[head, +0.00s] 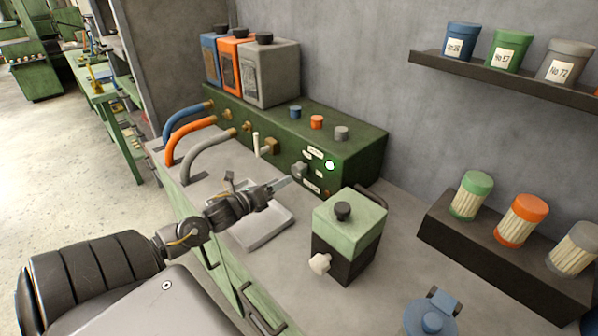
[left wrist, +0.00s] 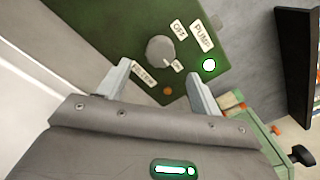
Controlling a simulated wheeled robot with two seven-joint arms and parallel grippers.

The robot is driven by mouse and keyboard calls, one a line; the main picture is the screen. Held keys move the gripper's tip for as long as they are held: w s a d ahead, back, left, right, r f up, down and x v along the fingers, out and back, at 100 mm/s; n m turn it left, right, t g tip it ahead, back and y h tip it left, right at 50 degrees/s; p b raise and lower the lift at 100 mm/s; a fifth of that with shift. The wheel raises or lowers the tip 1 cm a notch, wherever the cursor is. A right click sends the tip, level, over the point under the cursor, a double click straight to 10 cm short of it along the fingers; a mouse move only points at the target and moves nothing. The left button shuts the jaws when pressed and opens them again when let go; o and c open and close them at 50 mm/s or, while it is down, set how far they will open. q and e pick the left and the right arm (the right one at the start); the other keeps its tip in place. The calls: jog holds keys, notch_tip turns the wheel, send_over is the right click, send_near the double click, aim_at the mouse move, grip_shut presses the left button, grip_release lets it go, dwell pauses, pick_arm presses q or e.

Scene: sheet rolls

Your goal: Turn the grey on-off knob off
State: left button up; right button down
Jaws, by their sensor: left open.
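The grey on-off knob (head: 299,171) sits on the front of the green pump box (head: 350,150). In the left wrist view the knob (left wrist: 160,49) is round and grey, and its light pointer mark lies at its lower right, by the small label that seems to read ON. The OFF label (left wrist: 179,30) is at its upper right. A lamp (left wrist: 209,65) beside the PUMP label glows whitish green. My left gripper (left wrist: 161,82) is open, its fingers apart on the near side of the knob, with nothing between them. My right gripper is not in view.
A pale green and black box (head: 348,235) with a knob stands on the bench right of my left gripper. A shallow grey tray (head: 262,232) lies below the gripper. Blue, orange and grey hoses (head: 208,152) run at the left. A rack of capped jars (head: 522,220) stands right.

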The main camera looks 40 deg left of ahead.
aim_at(296, 173)
pick_arm(q)
jog(key=w, duration=0.5)
jog(key=w+p, duration=0.1)
jog(key=w, duration=0.2)
jog(key=shift+w+d, duration=0.3)
jog(key=shift+d, duration=0.05)
jog(key=c, duration=1)
